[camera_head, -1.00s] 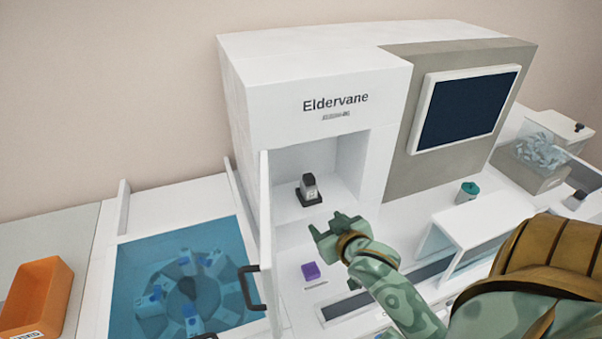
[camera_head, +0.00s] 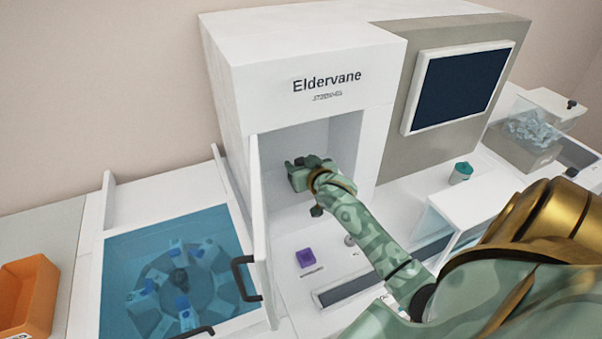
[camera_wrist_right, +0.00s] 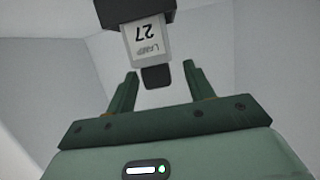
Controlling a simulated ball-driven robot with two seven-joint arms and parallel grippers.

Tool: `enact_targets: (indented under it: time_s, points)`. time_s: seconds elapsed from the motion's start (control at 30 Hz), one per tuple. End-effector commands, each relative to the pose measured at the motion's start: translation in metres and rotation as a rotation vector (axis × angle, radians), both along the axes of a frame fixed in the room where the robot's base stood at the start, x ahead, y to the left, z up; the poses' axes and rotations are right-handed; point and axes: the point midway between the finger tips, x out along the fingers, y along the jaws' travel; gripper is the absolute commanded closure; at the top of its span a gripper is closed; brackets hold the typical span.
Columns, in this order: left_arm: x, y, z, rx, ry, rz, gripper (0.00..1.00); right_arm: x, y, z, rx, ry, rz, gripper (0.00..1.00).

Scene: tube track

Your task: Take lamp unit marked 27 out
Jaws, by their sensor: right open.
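The lamp unit (camera_wrist_right: 147,42) shows in the right wrist view, a pale grey block with a dark base and a dark tip, labelled "LAMP 27" upside down. My right gripper (camera_wrist_right: 160,80) is open, with the unit's dark tip between or just beyond its fingertips; I cannot tell contact. In the head view my right gripper (camera_head: 303,168) is inside the open bay of the white Eldervane machine (camera_head: 300,60) and hides the lamp unit there. My left gripper is not in view.
The bay's white door (camera_head: 261,230) stands open at the left, close to my right arm. A blue-covered carousel (camera_head: 175,280) and an orange bin (camera_head: 28,298) are further left.

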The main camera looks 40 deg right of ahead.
Motion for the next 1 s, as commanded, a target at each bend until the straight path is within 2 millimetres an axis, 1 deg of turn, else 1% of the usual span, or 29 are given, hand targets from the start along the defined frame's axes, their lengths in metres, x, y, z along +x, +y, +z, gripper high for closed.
enact_targets:
  time_s: [0.03,0.1,0.17,0.23,0.4,0.43,0.47,0.5,0.57,0.6,0.87,1.0]
  points:
    - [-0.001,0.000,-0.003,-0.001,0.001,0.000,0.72,0.007,-0.005,-0.005,-0.002,0.001,-0.001,0.47]
    - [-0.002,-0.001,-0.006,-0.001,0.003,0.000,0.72,0.017,-0.007,-0.008,0.000,0.000,0.000,0.47]
    - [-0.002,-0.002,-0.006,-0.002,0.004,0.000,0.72,0.022,-0.009,-0.010,-0.001,0.000,0.000,0.47]
    - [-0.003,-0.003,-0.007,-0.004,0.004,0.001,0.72,0.025,-0.010,-0.010,-0.002,0.001,0.001,0.47]
    - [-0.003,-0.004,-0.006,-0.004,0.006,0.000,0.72,0.025,-0.010,-0.010,-0.002,0.001,0.001,0.47]
    - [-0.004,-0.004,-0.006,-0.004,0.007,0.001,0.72,0.025,-0.010,-0.010,-0.002,0.001,0.001,0.50]
    - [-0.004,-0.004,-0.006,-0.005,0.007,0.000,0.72,0.025,-0.010,-0.010,-0.001,0.000,0.000,0.58]
    - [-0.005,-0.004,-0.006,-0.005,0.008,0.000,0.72,0.025,-0.010,-0.010,-0.001,0.000,0.000,0.70]
    - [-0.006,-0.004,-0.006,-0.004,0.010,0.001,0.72,0.025,-0.010,-0.010,-0.001,0.000,0.000,0.86]
    - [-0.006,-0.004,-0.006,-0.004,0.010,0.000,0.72,0.025,-0.010,-0.010,-0.001,0.001,0.000,0.97]
    - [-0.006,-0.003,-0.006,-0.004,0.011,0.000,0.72,0.025,-0.009,-0.009,-0.001,0.000,0.000,0.97]
    - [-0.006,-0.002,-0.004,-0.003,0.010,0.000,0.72,0.025,-0.010,-0.001,-0.002,-0.002,0.000,0.97]
